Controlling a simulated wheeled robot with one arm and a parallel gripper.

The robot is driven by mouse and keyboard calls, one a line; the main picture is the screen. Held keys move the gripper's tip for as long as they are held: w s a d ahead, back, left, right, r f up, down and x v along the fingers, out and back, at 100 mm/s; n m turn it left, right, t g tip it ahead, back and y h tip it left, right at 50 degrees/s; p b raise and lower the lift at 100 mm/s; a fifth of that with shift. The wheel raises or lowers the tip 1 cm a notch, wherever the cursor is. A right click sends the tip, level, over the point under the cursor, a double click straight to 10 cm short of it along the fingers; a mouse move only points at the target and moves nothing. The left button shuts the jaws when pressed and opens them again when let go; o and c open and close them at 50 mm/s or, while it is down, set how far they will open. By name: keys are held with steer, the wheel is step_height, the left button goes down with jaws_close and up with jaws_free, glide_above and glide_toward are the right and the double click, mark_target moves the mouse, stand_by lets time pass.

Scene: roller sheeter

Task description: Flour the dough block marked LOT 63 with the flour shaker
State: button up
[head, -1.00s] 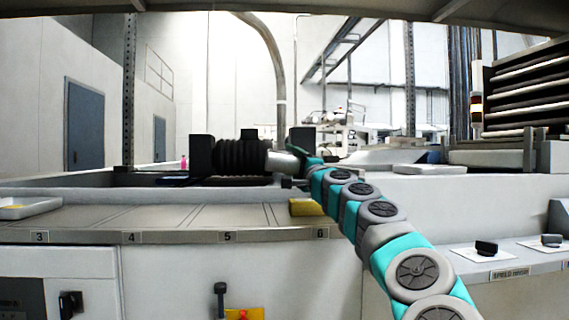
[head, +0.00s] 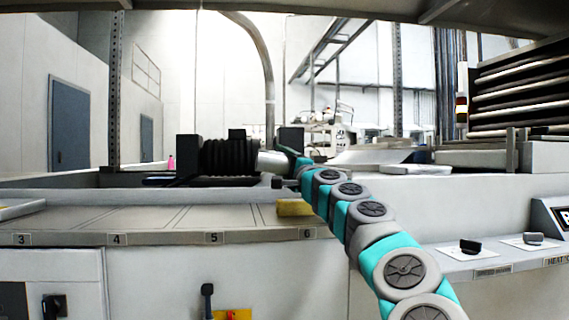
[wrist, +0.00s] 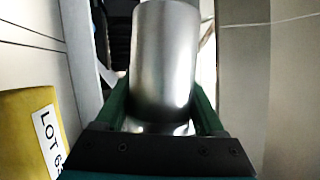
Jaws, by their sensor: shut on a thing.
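The flour shaker (wrist: 163,60) is a plain silver metal cylinder. My gripper (wrist: 163,115) is shut on it in the wrist view, with a green finger on each side. In the head view the shaker (head: 270,163) shows at the end of my teal and grey arm, lying nearly level in front of a black bellows. A yellow dough block (wrist: 28,130) with a white label reading LOT 6 and a partly cut-off digit is at the left of the wrist view. In the head view the yellow block (head: 295,208) sits on the counter by place 6, below the shaker. Its top shows no clear flour.
The grey counter (head: 160,222) has places numbered 3 to 6, and 3 to 5 look bare. The black bellows (head: 228,158) and dark blocks stand behind it.

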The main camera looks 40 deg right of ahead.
steer(key=a, duration=0.1)
steer(key=w+a, duration=0.1)
steer(key=shift+w+a, duration=0.3)
steer(key=s+d, duration=0.2)
steer(key=d, duration=0.1)
steer(key=shift+r, duration=0.15)
steer(key=shift+s+d, duration=0.25)
steer(key=shift+d, duration=0.15)
steer(key=shift+w+a, duration=0.65)
steer(key=shift+a, duration=0.3)
steer(key=shift+w+a, duration=0.6)
steer(key=shift+a, duration=0.3)
